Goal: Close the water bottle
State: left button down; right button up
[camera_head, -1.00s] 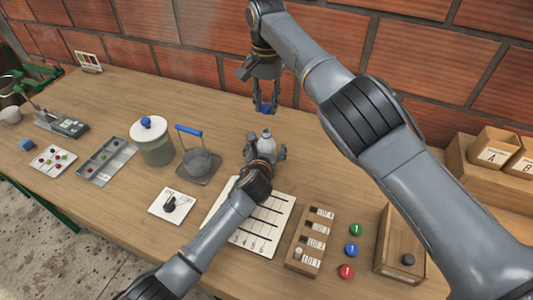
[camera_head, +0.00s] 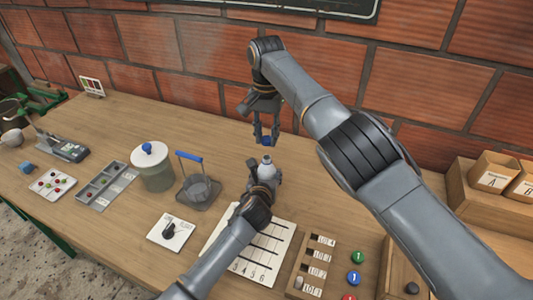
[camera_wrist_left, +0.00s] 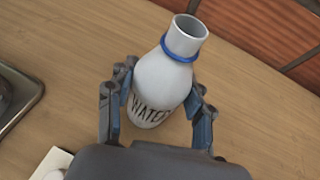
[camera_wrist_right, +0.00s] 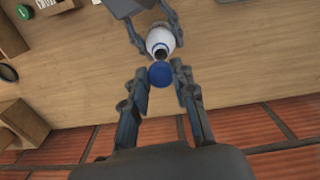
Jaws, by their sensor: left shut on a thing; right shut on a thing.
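The white water bottle (camera_wrist_left: 162,85) has an open neck with a blue ring below it and stands upright or nearly so. My left gripper (camera_wrist_left: 157,108) is shut on its body; the bottle also shows in the head view (camera_head: 266,168). My right gripper (camera_wrist_right: 160,80) is shut on the blue cap (camera_wrist_right: 160,74), which shows in the head view (camera_head: 266,141) just above the bottle's mouth. In the right wrist view the cap appears beside the open neck (camera_wrist_right: 160,50), and a gap shows between them in the head view.
A jar with a white lid (camera_head: 153,167) and a blue-handled basket (camera_head: 198,188) stand left of the bottle. A numbered white sheet (camera_head: 250,250) lies in front. A wooden block with slots (camera_head: 313,266) is at the right. The brick wall (camera_head: 210,50) rises behind.

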aim_at(266, 158)
jog(key=shift+f, duration=1.65)
pick_arm(q)
jog(key=shift+f, duration=0.1)
pick_arm(e)
jog(key=shift+f, duration=0.9)
jog(key=shift+f, duration=0.55)
jog(key=m, duration=0.4)
jog(key=shift+s+a, duration=0.1)
jog(key=shift+m, duration=1.3)
